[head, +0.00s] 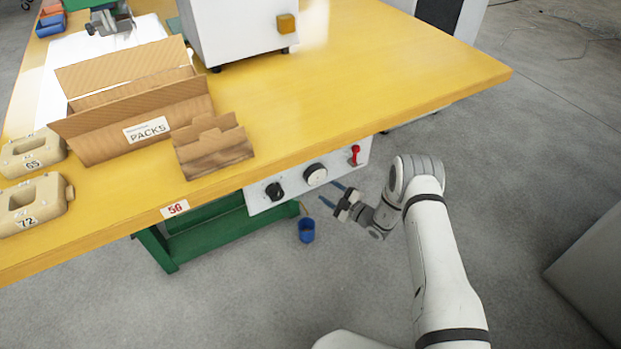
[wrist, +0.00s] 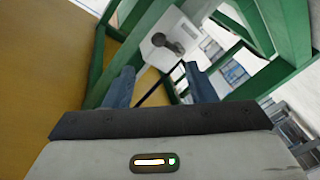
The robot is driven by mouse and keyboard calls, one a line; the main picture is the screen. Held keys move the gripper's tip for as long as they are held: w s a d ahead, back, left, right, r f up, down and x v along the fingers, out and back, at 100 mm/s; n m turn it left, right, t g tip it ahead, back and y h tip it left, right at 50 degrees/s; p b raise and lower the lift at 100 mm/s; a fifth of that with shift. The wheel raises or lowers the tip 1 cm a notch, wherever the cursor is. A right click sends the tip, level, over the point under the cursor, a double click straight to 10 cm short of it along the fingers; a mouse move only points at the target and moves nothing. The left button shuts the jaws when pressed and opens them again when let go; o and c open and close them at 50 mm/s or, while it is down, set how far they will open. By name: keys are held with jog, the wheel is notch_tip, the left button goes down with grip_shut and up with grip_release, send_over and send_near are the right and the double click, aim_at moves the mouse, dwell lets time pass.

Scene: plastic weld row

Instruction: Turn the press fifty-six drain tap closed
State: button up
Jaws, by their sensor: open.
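A label that seems to read 56 (head: 174,209) is on the front edge of the yellow table. I cannot tell for certain which part is the drain tap. My gripper (head: 331,194) is open and empty, below and in front of the panel, apart from it. In the wrist view its two blue-grey fingers (wrist: 160,84) stand apart, with a light plate (wrist: 158,52) bearing a dark round fitting (wrist: 178,44) beyond them.
A blue cup (head: 306,231) stands on the floor below the panel. A green frame (head: 205,232) supports the table (head: 400,70). On top are a PACKS carton (head: 110,140), a smaller cardboard piece (head: 212,148), beige numbered blocks (head: 32,205) and a white machine (head: 238,30). The floor at right is mostly clear.

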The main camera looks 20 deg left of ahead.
jog(key=w+a+f+m+t+b, duration=0.1)
jog(key=w+a+m+b, duration=0.1)
jog(key=a, duration=0.5)
jog(key=shift+w+f, duration=0.25)
jog(key=shift+w, duration=0.6)
jog(key=shift+c, duration=0.3)
